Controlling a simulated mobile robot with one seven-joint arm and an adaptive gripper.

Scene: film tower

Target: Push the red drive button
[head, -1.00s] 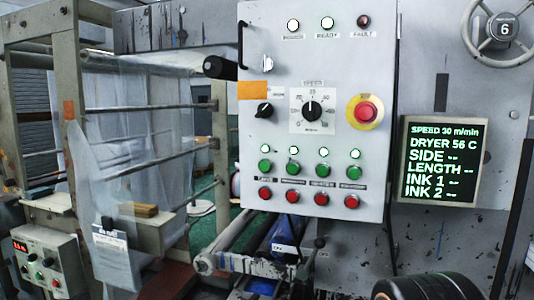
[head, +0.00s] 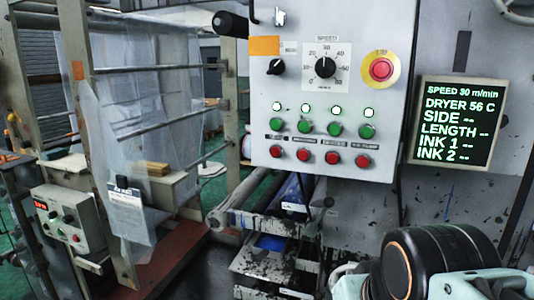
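The control panel (head: 340,60) faces me in the head view, upper middle. A row of several small red buttons (head: 332,158) runs along its lower part, under a row of green buttons (head: 306,127) with lit lamps above them. The small labels between the rows are too blurred to read, so I cannot tell which red button is the drive one. A larger red mushroom button (head: 381,69) on a yellow disc sits higher at the right. Nothing touches any button. My gripper is not in view; part of my arm shows at the lower right.
A display (head: 458,122) right of the panel reads speed 30 m/min and dryer 56 C. A speed dial (head: 325,67) sits on the panel. Rollers (head: 265,200) stick out below it. A frame with clear film (head: 150,110) and a small control box (head: 62,225) stand left.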

